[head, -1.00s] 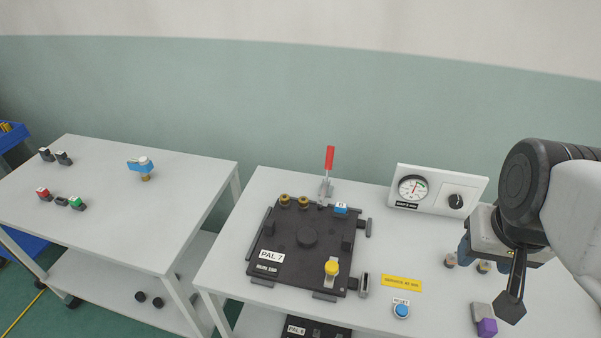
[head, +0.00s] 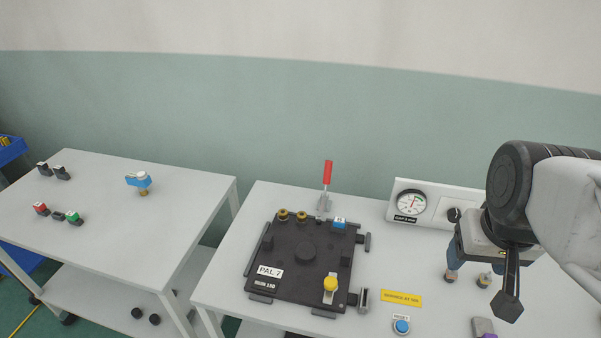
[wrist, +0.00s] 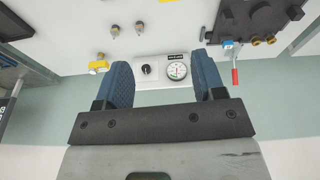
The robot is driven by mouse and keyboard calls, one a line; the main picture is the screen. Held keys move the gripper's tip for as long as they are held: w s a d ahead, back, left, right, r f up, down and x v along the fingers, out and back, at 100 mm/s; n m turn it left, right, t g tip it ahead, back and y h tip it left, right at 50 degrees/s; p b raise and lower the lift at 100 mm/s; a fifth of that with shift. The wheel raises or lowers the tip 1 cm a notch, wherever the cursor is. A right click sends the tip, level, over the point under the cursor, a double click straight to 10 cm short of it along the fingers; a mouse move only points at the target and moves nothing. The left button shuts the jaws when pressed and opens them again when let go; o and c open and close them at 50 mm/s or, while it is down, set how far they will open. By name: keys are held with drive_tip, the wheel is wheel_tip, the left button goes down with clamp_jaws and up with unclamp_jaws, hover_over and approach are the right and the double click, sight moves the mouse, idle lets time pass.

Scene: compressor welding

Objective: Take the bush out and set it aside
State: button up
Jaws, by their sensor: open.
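Two round brass parts that look like bushes, one (head: 283,214) and another (head: 302,216), sit at the back left edge of the black pallet marked PAL 7 (head: 262,289). I cannot tell which one is the bush meant. They also show at the upper right of the wrist view, where one brass part (wrist: 255,41) is beside the pallet (wrist: 240,17). My gripper (wrist: 160,60) is open and empty, with two blue fingers spread apart. In the head view it hangs at the right, well apart from the pallet, near the gauge panel; its far finger is mostly hidden.
A red-handled clamp (head: 327,174) stands behind the pallet. A gauge panel (head: 428,217) stands at the table's back. A yellow-topped part (head: 330,285), a blue reset button (head: 402,327) and a small peg (head: 484,280) are nearby. The left table (head: 110,215) has free room around its small parts.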

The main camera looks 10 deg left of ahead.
drive_tip(key=w+a+n, duration=0.5)
drive_tip(key=w+a, duration=0.2)
drive_tip(key=w, duration=0.4)
drive_tip(key=n+g, duration=0.3)
drive_tip(key=n, duration=1.2)
hover_over(284, 212)
wheel_tip(284, 212, down, 20)
drive_tip(key=shift+f, duration=0.2)
drive_tip(key=shift+a+f, duration=0.1)
drive_tip(key=shift+a, duration=0.05)
drive_tip(key=shift+f, duration=0.1)
drive_tip(key=shift+f, duration=3.8)
